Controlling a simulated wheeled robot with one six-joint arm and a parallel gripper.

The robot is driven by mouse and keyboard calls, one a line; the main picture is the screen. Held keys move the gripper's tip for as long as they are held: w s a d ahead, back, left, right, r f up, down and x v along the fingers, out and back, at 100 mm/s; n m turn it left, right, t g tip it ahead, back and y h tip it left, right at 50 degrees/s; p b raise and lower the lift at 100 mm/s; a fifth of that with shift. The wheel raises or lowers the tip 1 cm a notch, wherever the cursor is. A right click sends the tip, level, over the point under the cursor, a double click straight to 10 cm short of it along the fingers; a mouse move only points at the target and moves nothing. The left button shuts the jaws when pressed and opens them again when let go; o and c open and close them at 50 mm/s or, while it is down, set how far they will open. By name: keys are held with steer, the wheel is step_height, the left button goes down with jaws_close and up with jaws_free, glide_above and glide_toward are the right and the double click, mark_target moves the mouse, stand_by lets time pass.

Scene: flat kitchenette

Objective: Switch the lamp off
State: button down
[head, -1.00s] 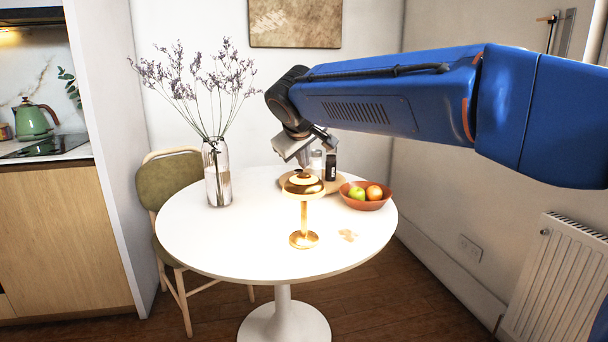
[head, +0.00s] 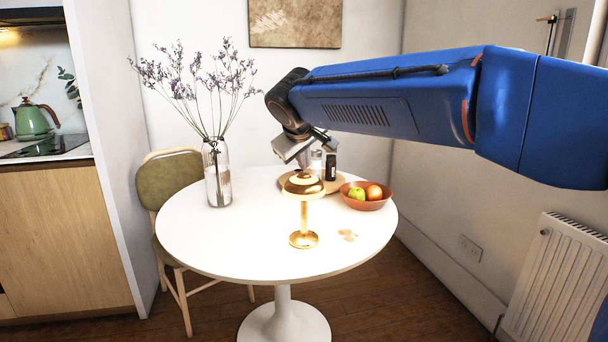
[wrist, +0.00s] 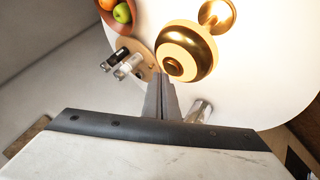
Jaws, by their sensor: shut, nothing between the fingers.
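The gold lamp (head: 303,188) stands upright on the round white table (head: 250,262), and its light is on, with a bright glow under the shade. In the wrist view the lamp's domed shade (wrist: 184,52) has a pale ring and a gold centre on top. My gripper (head: 303,166) is just above and behind the shade in the head view. In the wrist view my gripper (wrist: 160,80) is shut and empty, its tips close to the shade's edge. I cannot tell whether they touch it.
A bowl of fruit (head: 383,204) stands right of the lamp. A tray (head: 287,183) with a dark shaker (head: 331,168) and a light one is behind it. A glass vase (head: 210,190) with dried flowers stands at the left. The table's front is mostly clear.

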mark_target(304, 176)
steer(key=shift+f, duration=0.55)
stand_by(0.6)
steer(key=shift+r, duration=0.75)
steer(key=shift+r, duration=0.15)
steer(key=shift+r, duration=2.85)
